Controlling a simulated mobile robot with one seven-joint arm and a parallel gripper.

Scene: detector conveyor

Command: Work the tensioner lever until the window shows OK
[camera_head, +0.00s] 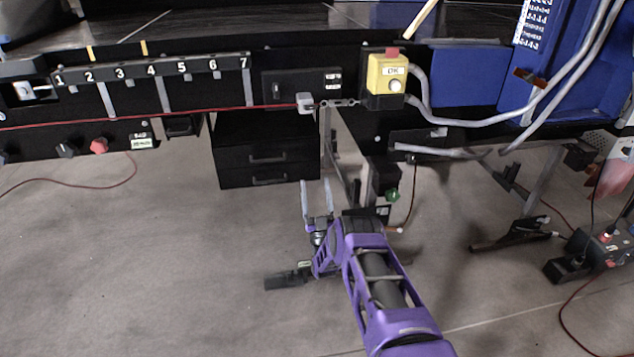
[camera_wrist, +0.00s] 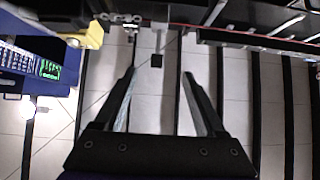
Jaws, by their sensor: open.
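A small grey block (camera_head: 305,101), which looks like the tensioner lever, sits at the right end of the red cable (camera_head: 200,109), beside a metal turnbuckle (camera_head: 340,103). In the wrist view a grey piece (camera_wrist: 160,38) stands out from the same place, ahead of the fingertips. A yellow box (camera_head: 387,74) right of the turnbuckle has a white label that seems to read OK, with a pale round button below. I cannot tell whether this is the window. My gripper (camera_head: 317,193) is open and empty, below and apart from the grey block; its fingers also show in the wrist view (camera_wrist: 159,76).
A black panel (camera_head: 277,87) with white labels is behind the cable. A numbered rail (camera_head: 150,70) runs left, with knobs (camera_head: 99,146) below. A drawer unit (camera_head: 265,158) stands under the conveyor. Grey hoses (camera_head: 470,119) hang at right. Open floor lies at left.

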